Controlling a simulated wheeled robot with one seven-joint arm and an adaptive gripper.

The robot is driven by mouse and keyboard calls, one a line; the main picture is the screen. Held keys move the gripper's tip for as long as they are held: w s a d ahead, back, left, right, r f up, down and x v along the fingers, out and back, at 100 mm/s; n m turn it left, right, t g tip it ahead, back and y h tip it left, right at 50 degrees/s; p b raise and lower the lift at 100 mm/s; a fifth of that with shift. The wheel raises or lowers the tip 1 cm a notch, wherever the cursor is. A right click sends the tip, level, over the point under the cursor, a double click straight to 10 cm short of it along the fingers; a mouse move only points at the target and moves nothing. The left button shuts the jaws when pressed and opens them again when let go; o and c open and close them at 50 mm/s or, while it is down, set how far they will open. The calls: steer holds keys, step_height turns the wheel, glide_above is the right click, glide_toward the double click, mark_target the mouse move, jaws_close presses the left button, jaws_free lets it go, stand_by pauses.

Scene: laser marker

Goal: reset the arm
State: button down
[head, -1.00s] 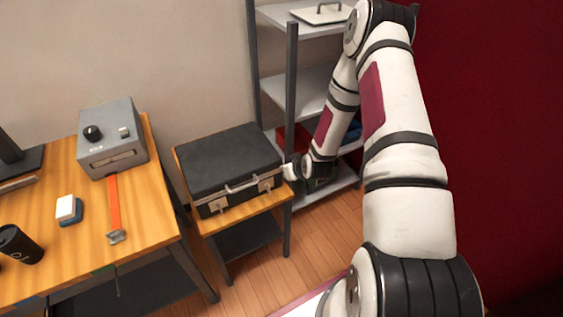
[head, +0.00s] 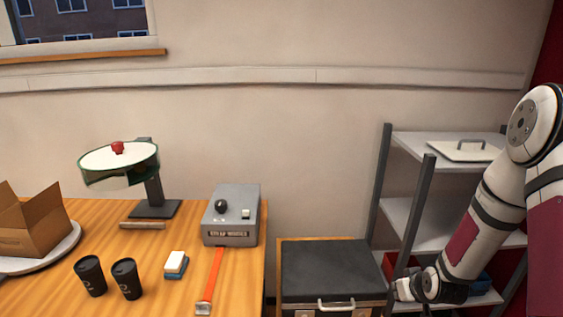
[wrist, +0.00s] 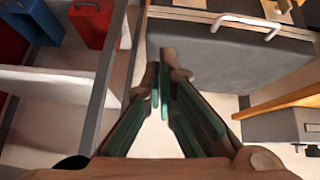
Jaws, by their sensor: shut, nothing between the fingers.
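My arm (head: 485,225) extends down along the right side of the head view. Its gripper (head: 405,288) is low, beside the right edge of the black case (head: 330,268) and in front of the shelf rack. In the wrist view my gripper (wrist: 163,72) has its fingers together, with nothing held between them. The black case (wrist: 225,58) with its silver handle shows just beyond the fingertips there. I cannot tell whether the fingers touch it.
The grey shelf rack (head: 412,212) stands close to the arm, with a lid (head: 465,151) on top. Blue (wrist: 35,20) and red (wrist: 95,22) bins are in it. The wooden desk (head: 130,235) holds a grey machine (head: 230,213), two black cups, a lamp-like stand and a cardboard box.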

steer(key=s+a+r, duration=0.2)
steer(key=r, duration=0.6)
steer(key=s+a+r+g+h, duration=0.1)
steer(key=s+a+r, duration=0.1)
steer(key=r, duration=0.6)
steer(key=s+a+r, duration=0.3)
steer(key=r, duration=0.6)
steer(key=s+a+r, duration=0.2)
steer(key=s+r, duration=0.1)
steer(key=s, duration=0.3)
steer(key=s+a+r+y, duration=0.1)
steer(key=s+a+r, duration=0.2)
steer(key=s, duration=0.4)
steer(key=s+a+r+m, duration=0.1)
steer(key=s+a+r, duration=0.1)
steer(key=s+r, duration=0.2)
steer(key=s, duration=0.3)
steer(key=shift+a+r+g, duration=0.2)
steer(key=shift+r+g, duration=0.2)
steer(key=shift+a, duration=0.25)
